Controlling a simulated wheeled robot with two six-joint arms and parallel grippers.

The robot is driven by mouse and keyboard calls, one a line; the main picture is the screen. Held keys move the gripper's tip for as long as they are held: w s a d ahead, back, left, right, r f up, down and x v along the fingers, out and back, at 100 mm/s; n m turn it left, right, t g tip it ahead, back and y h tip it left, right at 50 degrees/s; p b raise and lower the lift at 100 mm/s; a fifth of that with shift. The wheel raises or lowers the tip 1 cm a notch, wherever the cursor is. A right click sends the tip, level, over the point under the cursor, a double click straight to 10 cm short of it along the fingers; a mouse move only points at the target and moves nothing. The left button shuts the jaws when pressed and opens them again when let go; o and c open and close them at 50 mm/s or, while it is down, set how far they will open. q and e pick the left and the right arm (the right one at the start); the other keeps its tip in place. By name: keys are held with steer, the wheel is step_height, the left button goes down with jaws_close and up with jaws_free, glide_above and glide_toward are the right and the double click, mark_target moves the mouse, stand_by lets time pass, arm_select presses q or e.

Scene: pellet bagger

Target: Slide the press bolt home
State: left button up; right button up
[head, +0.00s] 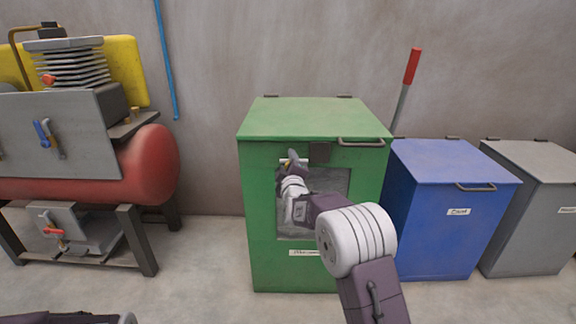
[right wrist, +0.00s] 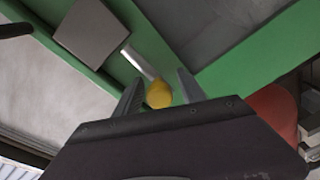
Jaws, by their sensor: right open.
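The green press box (head: 315,120) stands ahead of me with its lid down. On its front, under the lid edge, is the bolt, a pale metal rod (right wrist: 138,62) with a yellow knob (right wrist: 159,95) on its end. A square grey block (right wrist: 92,33) sits beside the rod's other end; it also shows in the head view (head: 320,152). My right gripper (right wrist: 160,84) is open, with one finger on each side of the knob. I cannot tell whether the fingers touch it. In the head view my right gripper (head: 290,160) partly hides the bolt. My left gripper is not in view.
A blue bin (head: 450,215) and a grey bin (head: 535,215) stand to the right. A red-handled lever (head: 411,70) rises behind. A red tank (head: 148,165) with a yellow-backed machine stands at left. The floor between tank and box is clear.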

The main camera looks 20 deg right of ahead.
jaws_close()
stand_by(1.3)
